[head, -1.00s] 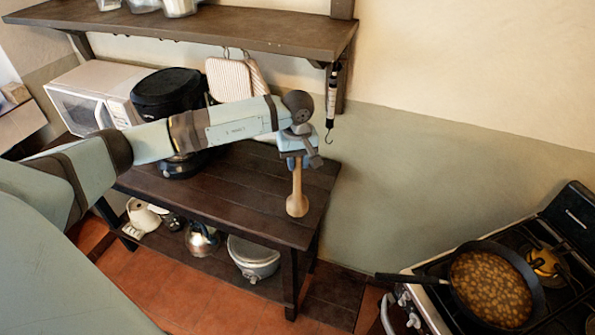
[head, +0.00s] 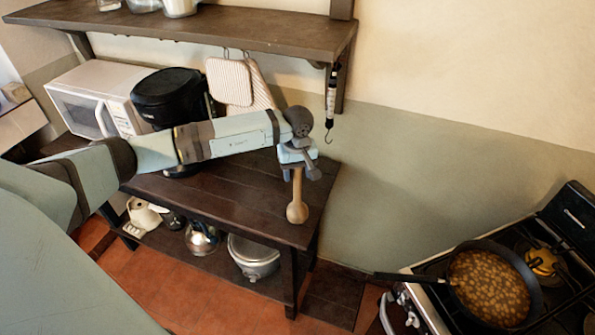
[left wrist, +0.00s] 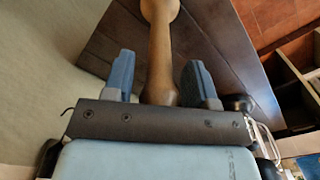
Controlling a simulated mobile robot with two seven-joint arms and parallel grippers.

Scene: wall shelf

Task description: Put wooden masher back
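The wooden masher (head: 297,210) is upright, wide end down, over the right end of the dark wooden table (head: 230,205). I cannot tell whether it touches the tabletop. My left gripper (head: 297,168) is above it, pointing down around its upper part. In the left wrist view the masher handle (left wrist: 160,60) runs between the two blue fingers of the left gripper (left wrist: 158,68), with a visible gap on each side. The fingers look open. The handle's upper end is hidden behind the gripper body. My right gripper is in no view.
A hanging hook scale (head: 331,100) is close behind the gripper, below the wall shelf (head: 190,28). A stove with a full pan (head: 490,285) is at right.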

